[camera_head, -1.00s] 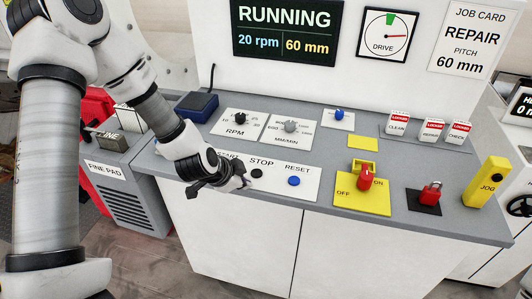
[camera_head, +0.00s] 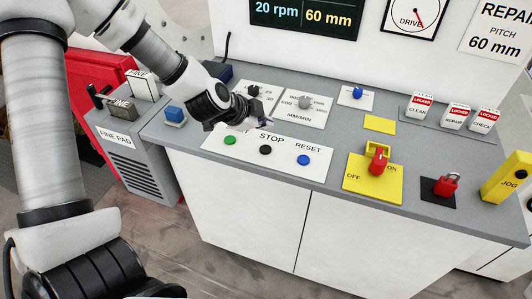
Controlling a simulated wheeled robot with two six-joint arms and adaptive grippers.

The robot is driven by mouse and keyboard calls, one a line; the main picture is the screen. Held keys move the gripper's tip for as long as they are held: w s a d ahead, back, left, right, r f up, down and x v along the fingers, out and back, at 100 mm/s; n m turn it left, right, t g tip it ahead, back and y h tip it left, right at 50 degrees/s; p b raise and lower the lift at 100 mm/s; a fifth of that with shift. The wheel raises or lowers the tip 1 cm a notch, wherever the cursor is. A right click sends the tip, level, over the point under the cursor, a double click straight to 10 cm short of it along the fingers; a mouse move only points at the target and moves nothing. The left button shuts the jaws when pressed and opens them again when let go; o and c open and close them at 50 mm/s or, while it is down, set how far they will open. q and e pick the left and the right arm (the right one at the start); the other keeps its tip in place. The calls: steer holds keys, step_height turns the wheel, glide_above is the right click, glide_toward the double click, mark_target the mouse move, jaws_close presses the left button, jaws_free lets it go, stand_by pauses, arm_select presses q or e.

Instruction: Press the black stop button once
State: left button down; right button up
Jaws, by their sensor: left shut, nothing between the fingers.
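The black stop button (camera_head: 265,150) sits on a white panel (camera_head: 283,161) on the grey bench, under the word STOP. A green button (camera_head: 230,140) is to its left and a blue RESET button (camera_head: 304,160) to its right. My left gripper (camera_head: 268,122) is shut and empty. In the picture it is just above and behind the stop button, apart from it, over the dial plates. The stop button is fully visible. My right gripper is not in view.
An RPM knob (camera_head: 253,87) and a MM/MIN knob (camera_head: 305,102) stand close behind my left gripper. A yellow plate with a red switch (camera_head: 377,162), a red padlock (camera_head: 446,184) and a yellow JOG box (camera_head: 507,178) are to the right. The display (camera_head: 305,14) is partly cut off.

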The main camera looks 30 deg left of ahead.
mark_target(264, 150)
arm_select(q)
step_height(264, 150, down, 6)
steer(key=b, duration=0.4)
steer(key=shift+b, duration=0.4)
steer(key=shift+f, duration=0.15)
steer(key=shift+s+f, duration=0.1)
stand_by(0.6)
steer(key=shift+f, duration=0.35)
steer(key=shift+f+b, duration=0.35)
stand_by(0.4)
stand_by(0.4)
steer(key=shift+r+p, duration=0.8)
steer(key=shift+p, duration=0.25)
